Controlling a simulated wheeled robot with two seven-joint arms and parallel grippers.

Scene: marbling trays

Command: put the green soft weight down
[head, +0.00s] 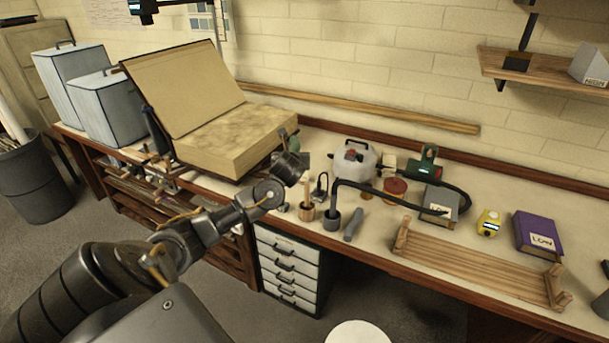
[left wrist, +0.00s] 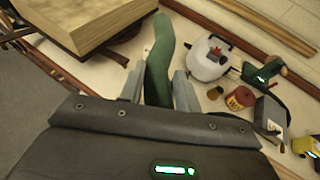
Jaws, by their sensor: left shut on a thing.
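The green soft weight (left wrist: 160,45) is a long, limp, dark green shape between the two grey fingers of my left gripper (left wrist: 158,76) in the left wrist view. The fingers are shut on its near part, and its far end reaches past them beside the big tan block. In the head view my left gripper (head: 303,160) is over the bench just right of the tan block, and a little of the green weight (head: 293,144) shows behind it. I cannot tell whether the weight touches the bench. My right gripper is in neither view.
The open tan book-like block (head: 225,145) stands left of the gripper. A white jug (head: 353,162), a red-lidded jar (head: 396,188), a black hose, small cups and a wooden rack (head: 480,262) stand to the right.

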